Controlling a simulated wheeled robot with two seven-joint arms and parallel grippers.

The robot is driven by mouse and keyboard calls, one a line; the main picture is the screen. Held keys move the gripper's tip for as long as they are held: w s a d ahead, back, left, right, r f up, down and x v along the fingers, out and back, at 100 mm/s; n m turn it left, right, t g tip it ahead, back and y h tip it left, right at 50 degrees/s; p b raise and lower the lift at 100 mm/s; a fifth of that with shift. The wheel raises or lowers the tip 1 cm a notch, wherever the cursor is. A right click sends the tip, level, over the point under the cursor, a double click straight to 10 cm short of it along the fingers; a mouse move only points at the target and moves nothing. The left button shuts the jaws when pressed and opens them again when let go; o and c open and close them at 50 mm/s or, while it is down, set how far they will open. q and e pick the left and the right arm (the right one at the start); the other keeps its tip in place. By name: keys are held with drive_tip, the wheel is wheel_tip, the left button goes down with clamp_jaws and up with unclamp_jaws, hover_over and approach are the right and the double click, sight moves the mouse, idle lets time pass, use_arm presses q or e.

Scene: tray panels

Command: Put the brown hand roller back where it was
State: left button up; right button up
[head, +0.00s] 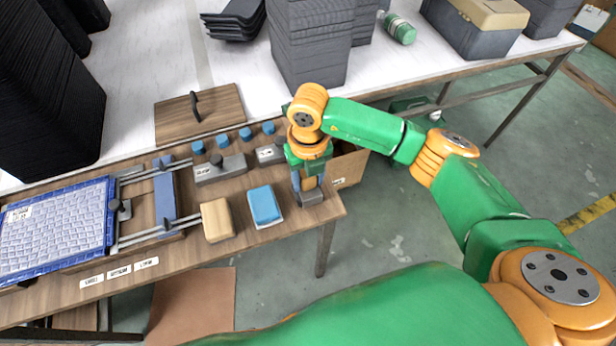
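I cannot clearly make out the brown hand roller in the head view. My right gripper (309,190) points down at the right end of the wooden bench (335,208). A small dark grey block-like thing (313,198) is at its fingertips, with a hint of brown and blue between the fingers. The wrist hides most of that spot, so I cannot tell whether the fingers are closed on it. To the left lie a blue block (265,205) on a white base and a tan block (217,220). My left gripper is out of view.
A brown board with a black handle (198,108) lies behind. A blue tray (55,225) sits in a rail fixture at left. Several blue cylinders and grey labelled blocks (220,169) stand mid-bench. Grey tray stacks (308,45) rise behind my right wrist. A cardboard box (349,165) is beside it.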

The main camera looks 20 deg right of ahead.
drive_tip(key=shift+s+f, duration=0.1)
drive_tip(key=shift+s, duration=0.05)
drive_tip(key=shift+r+p, duration=0.45)
drive_tip(key=shift+p, duration=0.15)
wheel_tip(320, 180, up, 12)
drive_tip(key=b, duration=0.1)
drive_tip(key=shift+w+b, duration=0.25)
drive_tip(key=shift+b, duration=0.05)
drive_tip(key=shift+r, duration=0.1)
